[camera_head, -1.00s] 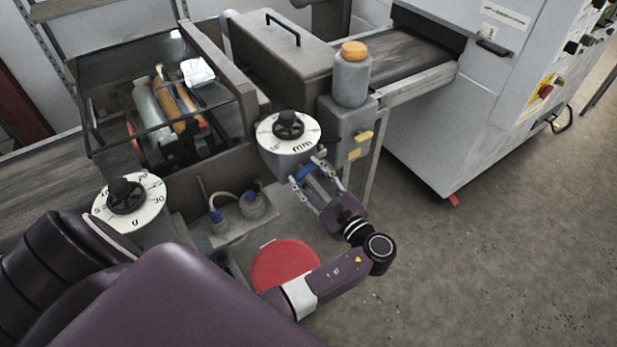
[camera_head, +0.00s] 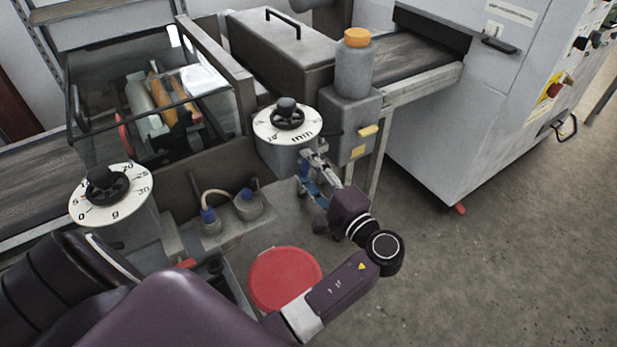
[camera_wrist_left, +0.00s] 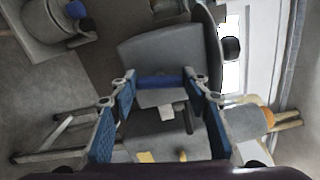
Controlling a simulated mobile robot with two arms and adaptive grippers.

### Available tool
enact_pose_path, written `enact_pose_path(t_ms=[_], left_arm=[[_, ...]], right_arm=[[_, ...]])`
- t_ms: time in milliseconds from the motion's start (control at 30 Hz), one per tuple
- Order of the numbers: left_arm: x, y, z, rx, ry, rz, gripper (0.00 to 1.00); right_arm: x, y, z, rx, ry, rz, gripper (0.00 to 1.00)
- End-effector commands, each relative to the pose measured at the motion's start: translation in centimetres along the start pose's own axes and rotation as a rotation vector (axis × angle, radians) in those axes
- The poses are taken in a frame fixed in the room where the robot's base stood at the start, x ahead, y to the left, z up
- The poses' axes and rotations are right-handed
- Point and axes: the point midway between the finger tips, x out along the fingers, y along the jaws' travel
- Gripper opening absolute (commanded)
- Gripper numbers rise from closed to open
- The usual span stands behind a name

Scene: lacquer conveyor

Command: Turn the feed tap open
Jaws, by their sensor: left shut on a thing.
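The feed tap shows in the left wrist view as a short blue bar handle (camera_wrist_left: 162,82) on a grey housing (camera_wrist_left: 150,50). My left gripper (camera_wrist_left: 160,76) has its two blue-padded fingers at the ends of this bar and is shut on it. In the head view the left gripper (camera_head: 311,168) is just below the white dial marked "min" (camera_head: 287,123), at the front of the machine. The tap handle is mostly hidden there by the fingers, so its angle is hard to read. My right gripper is in neither view.
A second dial marked "g" (camera_head: 113,193) stands at the left. Two small blue-topped fittings with a hose (camera_head: 222,197) and a red round lid (camera_head: 284,279) are close to my arm. A grey bottle with an orange cap (camera_head: 354,70) stands behind. Floor at the right is clear.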

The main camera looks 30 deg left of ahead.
Motion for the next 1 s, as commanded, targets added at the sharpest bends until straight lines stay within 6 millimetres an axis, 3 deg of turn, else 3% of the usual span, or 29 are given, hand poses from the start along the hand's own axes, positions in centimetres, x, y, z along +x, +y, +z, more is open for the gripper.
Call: enact_pose_path(t_ms=[33, 300, 967, 1000], left_arm=[[0.0, 0.5, 0.0, -0.033, -0.002, 0.002, 0.19], [0.0, 0.3, 0.0, -0.165, -0.002, 0.001, 0.19], [0.0, 0.1, 0.0, -0.218, -0.002, 0.003, 0.19], [0.0, 0.1, 0.0, -0.218, -0.001, 0.003, 0.46]], right_arm=[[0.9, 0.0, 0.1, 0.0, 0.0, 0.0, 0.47], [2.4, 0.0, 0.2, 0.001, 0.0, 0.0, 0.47], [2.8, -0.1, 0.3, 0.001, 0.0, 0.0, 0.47], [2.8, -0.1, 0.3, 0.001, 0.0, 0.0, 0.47]])
